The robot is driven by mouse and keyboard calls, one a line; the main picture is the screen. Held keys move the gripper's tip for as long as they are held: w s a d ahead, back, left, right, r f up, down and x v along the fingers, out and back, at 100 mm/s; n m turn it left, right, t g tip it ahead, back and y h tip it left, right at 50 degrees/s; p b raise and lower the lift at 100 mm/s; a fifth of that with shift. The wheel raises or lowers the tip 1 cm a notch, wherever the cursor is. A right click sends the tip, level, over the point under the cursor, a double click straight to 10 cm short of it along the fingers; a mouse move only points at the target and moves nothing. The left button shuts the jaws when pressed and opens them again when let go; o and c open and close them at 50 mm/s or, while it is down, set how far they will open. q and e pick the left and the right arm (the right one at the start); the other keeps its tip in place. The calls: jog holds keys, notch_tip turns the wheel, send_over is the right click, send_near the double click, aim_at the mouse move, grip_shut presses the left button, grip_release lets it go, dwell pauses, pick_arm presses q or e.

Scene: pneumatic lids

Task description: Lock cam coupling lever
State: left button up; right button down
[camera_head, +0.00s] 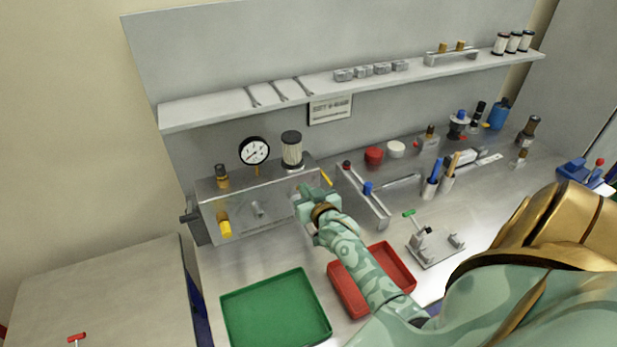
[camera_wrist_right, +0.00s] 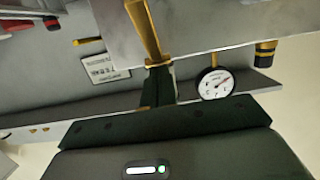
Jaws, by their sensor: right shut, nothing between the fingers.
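A grey metal box (camera_head: 255,212) stands on the bench at the left, against the back wall. A slim yellow lever-like bar (camera_head: 326,177) sticks out at its right end; it also shows in the right wrist view (camera_wrist_right: 88,42). I cannot tell for sure whether it is the cam coupling lever. My right gripper (camera_head: 308,201) is at the front right of the box, below and left of this bar. Its gold fingers (camera_wrist_right: 145,30) are shut and empty, apart from the bar in the wrist view. The gripper hides part of the box's front. My left gripper is not in view.
A pressure gauge (camera_head: 255,151), a filter (camera_head: 291,149) and a brass fitting (camera_head: 222,176) stand on the box. A yellow knob (camera_head: 224,228) is on its front. Green (camera_head: 276,311) and red (camera_head: 338,283) trays lie in front. A shelf (camera_head: 205,111) runs above.

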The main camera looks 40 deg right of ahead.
jog(key=shift+w+d+r+g+p, duration=0.15)
jog(key=shift+w+r+g+p, duration=0.4)
jog(key=shift+p, duration=0.7)
jog(key=shift+w+f+g+y+p, duration=0.1)
jog(key=shift+f+g+y+p, duration=0.2)
jog(key=shift+f+g, duration=0.1)
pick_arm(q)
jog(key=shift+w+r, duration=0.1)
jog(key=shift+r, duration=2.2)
pick_arm(e)
jog(key=shift+w+d+f, duration=0.15)
jog(key=shift+w+f, duration=0.2)
jog(key=shift+f, duration=0.2)
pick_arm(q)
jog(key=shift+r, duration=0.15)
pick_arm(e)
jog(key=shift+s, duration=0.1)
